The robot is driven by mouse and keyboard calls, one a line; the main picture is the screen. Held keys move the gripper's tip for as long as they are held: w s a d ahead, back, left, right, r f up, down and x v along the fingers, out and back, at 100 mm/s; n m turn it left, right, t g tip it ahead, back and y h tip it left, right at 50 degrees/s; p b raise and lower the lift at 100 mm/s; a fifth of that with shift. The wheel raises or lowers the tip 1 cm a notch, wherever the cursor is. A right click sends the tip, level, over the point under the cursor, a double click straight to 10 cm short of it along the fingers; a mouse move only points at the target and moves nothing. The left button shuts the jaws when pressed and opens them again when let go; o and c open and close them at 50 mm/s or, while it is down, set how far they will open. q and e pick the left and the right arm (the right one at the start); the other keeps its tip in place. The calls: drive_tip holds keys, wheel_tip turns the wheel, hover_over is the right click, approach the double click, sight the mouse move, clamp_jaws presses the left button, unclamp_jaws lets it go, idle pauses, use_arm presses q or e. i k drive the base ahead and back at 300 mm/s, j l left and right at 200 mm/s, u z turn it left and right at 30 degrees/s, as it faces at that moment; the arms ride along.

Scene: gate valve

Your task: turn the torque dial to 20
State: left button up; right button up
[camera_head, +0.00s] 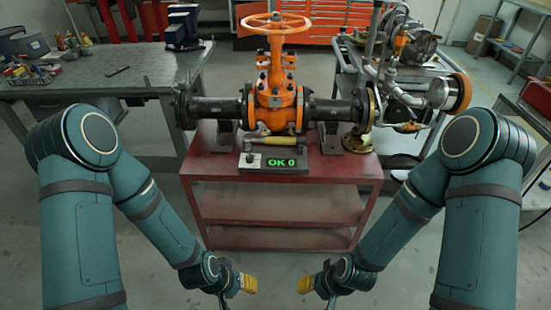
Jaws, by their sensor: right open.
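The torque unit (289,164) is a small grey box near the front edge of the red cart's top. Its green display reads "OK 0". A small pale knob (250,160) on the left of its front looks like the dial; its markings are too small to read. A wrench with a yellow handle (286,140) lies just behind the box. My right gripper (309,284) is open and empty, low in front of the cart. My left gripper (244,284) is level with it to the left, with yellow pads showing; its opening is unclear. Both are well apart from the box.
An orange gate valve (274,92) with a handwheel and dark pipes stands on the red cart (214,166) behind the box. A grey workbench (110,72) with tools is at left. Metal pipework (400,85) stands at right. The floor before the cart is clear.

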sight(249, 157)
drive_tip(key=i+j, duration=0.2)
drive_tip(key=i, duration=0.2)
drive_tip(key=i+j, duration=0.2)
drive_tip(key=i, duration=0.15)
drive_tip(key=i+j, duration=0.25)
drive_tip(key=i, duration=0.15)
